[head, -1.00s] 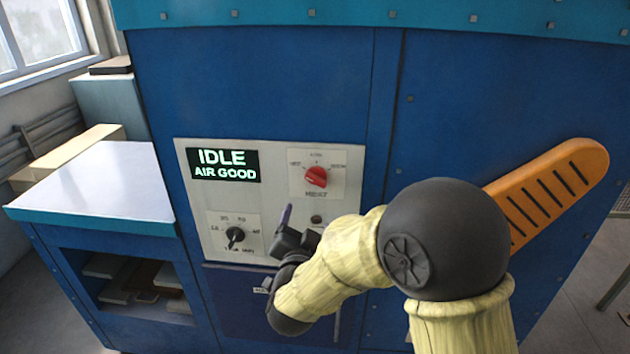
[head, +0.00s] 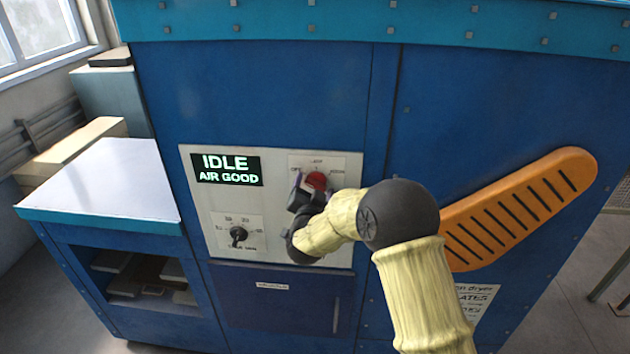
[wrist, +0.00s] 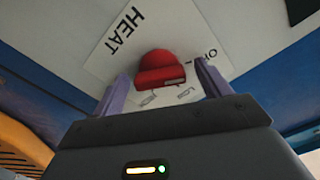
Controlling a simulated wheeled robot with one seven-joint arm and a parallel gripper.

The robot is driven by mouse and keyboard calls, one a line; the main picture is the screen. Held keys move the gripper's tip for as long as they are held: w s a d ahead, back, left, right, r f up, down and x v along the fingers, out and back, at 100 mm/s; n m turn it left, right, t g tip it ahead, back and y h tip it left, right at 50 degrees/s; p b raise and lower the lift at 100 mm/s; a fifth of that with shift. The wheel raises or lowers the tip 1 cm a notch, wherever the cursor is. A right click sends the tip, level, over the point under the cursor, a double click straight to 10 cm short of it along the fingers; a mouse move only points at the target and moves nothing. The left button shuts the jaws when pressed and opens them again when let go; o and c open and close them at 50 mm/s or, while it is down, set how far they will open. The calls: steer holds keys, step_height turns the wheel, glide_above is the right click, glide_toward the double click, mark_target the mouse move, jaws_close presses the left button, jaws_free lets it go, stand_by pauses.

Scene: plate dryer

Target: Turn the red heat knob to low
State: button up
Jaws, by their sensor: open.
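The red heat knob (head: 316,181) sits on a white plate at the upper right of the control panel (head: 208,221). In the wrist view the red knob (wrist: 161,70) shows between the two purple fingers, under the word HEAT. My gripper (wrist: 164,85) is open, with one finger on each side of the knob. I cannot tell whether either finger touches it. In the head view my gripper (head: 305,188) is at the knob's lower left and hides part of its plate. The knob's exact pointer direction is hard to read.
A display (head: 228,170) reads IDLE AIR GOOD. A black timer knob (head: 238,234) sits below it. A white-topped side bench (head: 105,180) is at the left.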

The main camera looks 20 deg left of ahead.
steer(key=shift+w, duration=0.55)
steer(key=shift+a, duration=0.1)
steer(key=shift+c, duration=0.3)
steer(key=c, duration=0.9)
